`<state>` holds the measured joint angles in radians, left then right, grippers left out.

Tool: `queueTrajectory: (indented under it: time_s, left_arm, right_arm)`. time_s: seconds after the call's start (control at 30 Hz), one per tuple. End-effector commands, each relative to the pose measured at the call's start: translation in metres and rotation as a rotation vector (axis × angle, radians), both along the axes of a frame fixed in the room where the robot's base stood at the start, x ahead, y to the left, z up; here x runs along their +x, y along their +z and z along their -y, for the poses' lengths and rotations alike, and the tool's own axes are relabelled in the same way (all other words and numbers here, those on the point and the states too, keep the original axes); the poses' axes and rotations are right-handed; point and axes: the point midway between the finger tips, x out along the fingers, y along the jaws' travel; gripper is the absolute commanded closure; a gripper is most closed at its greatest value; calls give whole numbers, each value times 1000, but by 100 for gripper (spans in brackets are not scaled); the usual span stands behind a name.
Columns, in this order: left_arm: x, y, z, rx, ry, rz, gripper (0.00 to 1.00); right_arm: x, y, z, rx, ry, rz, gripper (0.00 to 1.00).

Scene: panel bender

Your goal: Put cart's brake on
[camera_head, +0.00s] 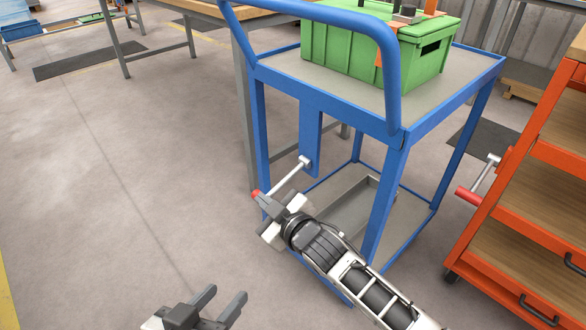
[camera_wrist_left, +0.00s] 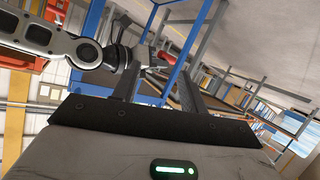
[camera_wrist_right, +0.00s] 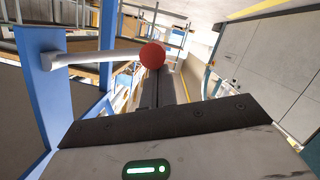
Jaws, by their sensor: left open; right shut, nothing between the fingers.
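The blue cart (camera_head: 398,138) has a pale grey brake lever (camera_head: 290,177) with a red knob (camera_head: 256,193) at its end. The lever slants down and left from a blue plate under the cart top. My right gripper (camera_head: 270,208) is shut and empty, right beside the knob. In the right wrist view the red knob (camera_wrist_right: 152,55) overlaps the closed fingers (camera_wrist_right: 166,88); I cannot tell whether they touch. My left gripper (camera_head: 222,305) is open and empty, low over the floor. The left wrist view also shows the red knob (camera_wrist_left: 165,56), beyond the open fingers.
A green crate (camera_head: 345,55) stands on the cart top. An orange cart (camera_head: 520,190) with a red-handled lever (camera_head: 468,195) stands at the right. A workbench (camera_head: 243,80) is behind the blue cart. The floor at left (camera_head: 110,180) is clear.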

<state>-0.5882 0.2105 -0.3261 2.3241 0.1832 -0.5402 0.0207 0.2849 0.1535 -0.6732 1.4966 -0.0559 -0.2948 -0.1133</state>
Motion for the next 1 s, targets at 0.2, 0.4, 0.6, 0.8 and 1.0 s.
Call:
queueTrajectory:
  time_s: [0.2, 0.4, 0.6, 0.8, 1.0]
  left_arm:
    - [-2, 1, 2, -5, -8, 10, 57]
    - [-2, 1, 2, -2, -9, 9, 57]
    - [-2, 2, 1, -1, -7, 9, 57]
    - [-1, -2, -5, 30, 10, -67, 57]
    - [-6, -24, -14, 91, 16, -212, 57]
  right_arm:
    - [0, -4, -7, -19, 14, 13, 100]
    - [0, -5, -6, -21, 11, 10, 100]
    - [0, -5, -5, -22, 10, 8, 100]
    - [-4, 17, -12, -19, 11, 10, 100]
    - [-22, 41, -11, -20, 13, 11, 100]
